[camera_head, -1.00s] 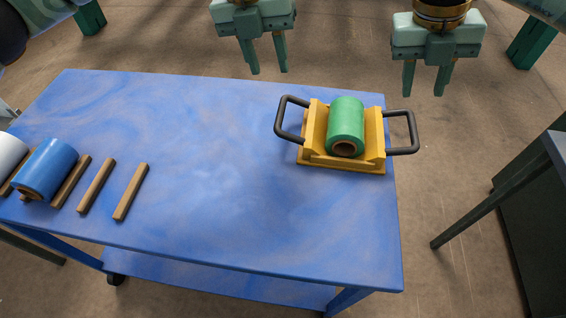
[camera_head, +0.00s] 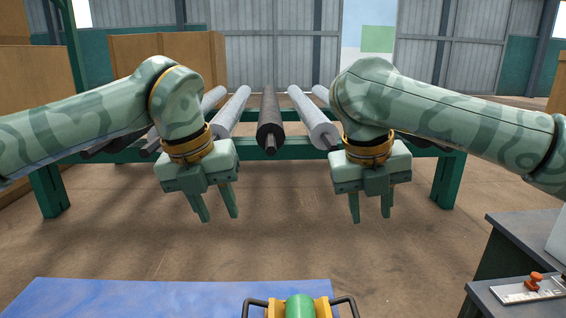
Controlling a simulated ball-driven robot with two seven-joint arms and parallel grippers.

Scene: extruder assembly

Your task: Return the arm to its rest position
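My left gripper (camera_head: 220,218) hangs fingers down with its fingers apart, and nothing is between them. My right gripper (camera_head: 371,219) hangs the same way, open and empty. Both arms reach in from the sides and bend down at the wrist, at about the same height. Both grippers are clear of the blue table (camera_head: 150,298) below. The yellow cradle (camera_head: 323,306) with dark handles holds a green roll (camera_head: 300,307) at the table's right end. Only its top shows at the bottom edge of the view.
A green rack (camera_head: 285,152) behind the arms carries several grey rollers and a dark roller (camera_head: 270,126). A dark cabinet (camera_head: 530,240) and a panel with a red knob (camera_head: 535,281) stand at right. Wooden crates (camera_head: 170,62) are at back left. Open floor lies between table and rack.

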